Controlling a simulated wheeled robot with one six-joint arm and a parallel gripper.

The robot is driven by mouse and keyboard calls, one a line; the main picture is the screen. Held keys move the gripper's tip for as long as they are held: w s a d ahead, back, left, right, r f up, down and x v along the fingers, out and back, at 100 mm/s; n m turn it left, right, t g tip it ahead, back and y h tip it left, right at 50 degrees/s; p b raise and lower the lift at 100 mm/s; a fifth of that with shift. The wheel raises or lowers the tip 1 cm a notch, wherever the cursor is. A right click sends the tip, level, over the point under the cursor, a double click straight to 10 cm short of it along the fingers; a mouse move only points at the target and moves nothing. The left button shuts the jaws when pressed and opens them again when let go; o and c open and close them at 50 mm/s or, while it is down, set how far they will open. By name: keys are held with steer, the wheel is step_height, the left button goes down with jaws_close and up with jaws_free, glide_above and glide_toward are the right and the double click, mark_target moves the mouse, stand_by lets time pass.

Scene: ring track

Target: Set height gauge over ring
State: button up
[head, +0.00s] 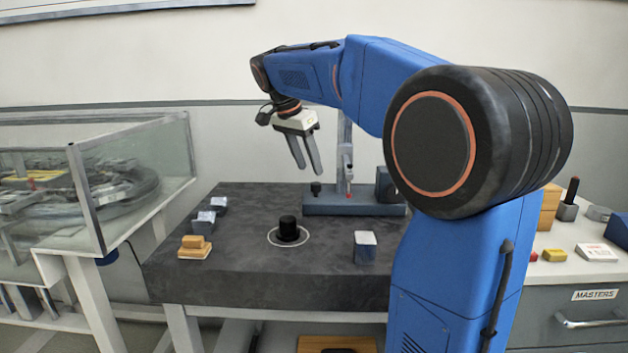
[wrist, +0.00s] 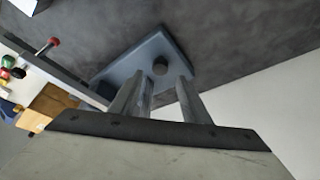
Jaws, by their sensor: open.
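What looks like the height gauge (head: 350,203) stands at the back of the dark table, with a blue-grey base, an upright column, a red-marked part and a black knob (head: 316,188) on its left end. Its base (wrist: 125,73) and knob (wrist: 160,66) also show in the wrist view. My gripper (head: 306,168) is open and empty, pointing down above the knob. In the wrist view the knob appears between my fingers (wrist: 162,90), with no clear contact. A thin white ring (head: 271,240) lies around a black stepped cylinder (head: 288,229) at the table's middle.
On the dark table (head: 240,275), a silver-topped block (head: 365,247) stands right of the ring, yellow blocks (head: 194,246) at left, and grey blocks (head: 203,222) behind those. A glass-sided case (head: 140,165) borders the left. A bench with a "MASTERS" drawer (head: 590,305) is at right.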

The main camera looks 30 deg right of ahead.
mark_target(316, 183)
steer(key=shift+x, duration=3)
